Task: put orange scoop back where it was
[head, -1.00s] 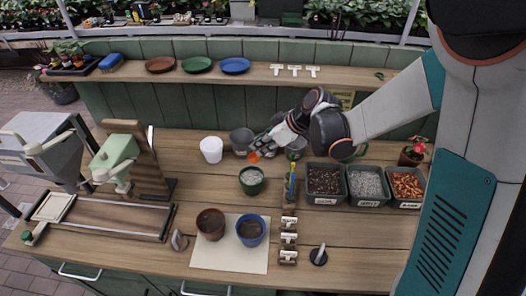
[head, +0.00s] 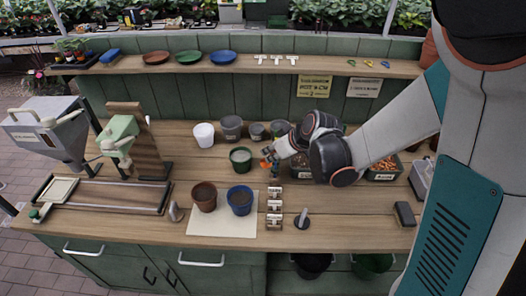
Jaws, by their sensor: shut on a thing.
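My gripper (head: 270,157) is shut on the orange scoop (head: 265,163) above the wooden bench. Only a small orange part of the scoop shows at the fingertips; the rest is hidden by my gripper. The scoop is just right of the green pot (head: 240,159), and in this view it overlaps the area of a narrow upright holder (head: 275,172). I cannot tell whether the scoop touches anything below it. My arm hides most of the filled bins (head: 384,172) to the right.
A white pot (head: 204,134) and grey pots (head: 232,128) stand behind. A brown pot (head: 204,197) and a blue pot (head: 239,201) stand on a pale mat (head: 222,226). Labelled blocks (head: 274,206) are in front.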

